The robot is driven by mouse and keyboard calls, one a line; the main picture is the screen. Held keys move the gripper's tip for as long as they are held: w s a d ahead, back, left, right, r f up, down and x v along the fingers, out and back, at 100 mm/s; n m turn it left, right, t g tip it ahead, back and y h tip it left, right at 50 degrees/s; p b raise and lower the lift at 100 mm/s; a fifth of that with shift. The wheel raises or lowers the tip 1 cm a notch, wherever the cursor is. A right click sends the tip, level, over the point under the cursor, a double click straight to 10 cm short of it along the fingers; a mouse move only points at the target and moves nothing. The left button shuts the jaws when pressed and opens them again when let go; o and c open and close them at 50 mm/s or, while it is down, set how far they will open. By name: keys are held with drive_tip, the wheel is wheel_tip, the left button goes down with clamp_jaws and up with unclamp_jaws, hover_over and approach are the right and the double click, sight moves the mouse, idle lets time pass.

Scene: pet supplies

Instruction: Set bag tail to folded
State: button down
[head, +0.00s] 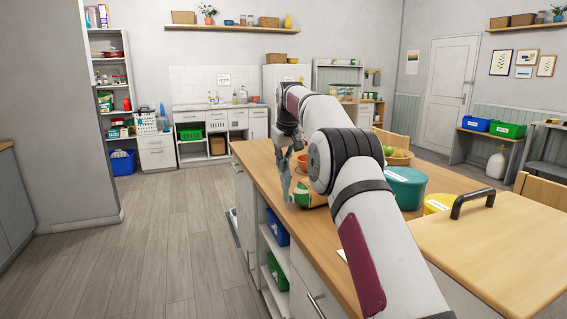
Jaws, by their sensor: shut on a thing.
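A green and tan bag (311,196) lies on the wooden counter (262,165), close to its left edge. Part of it is hidden behind my arm. My gripper (289,194) points down at the left end of the bag and is shut on it. The fingertips are small here, and I cannot make out the tail's shape or whether it is folded.
An orange bowl (302,162) stands behind the bag. A teal tub (405,188), a yellow tub (438,203) and a fruit bowl (398,157) are to the right. The floor on the left is clear.

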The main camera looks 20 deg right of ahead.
drive_tip(key=shift+f, duration=0.2)
drive_tip(key=c, duration=1.7)
unclamp_jaws()
drive_tip(key=shift+r, duration=0.1)
drive_tip(key=v, duration=1.2)
drive_tip(key=shift+c, duration=0.6)
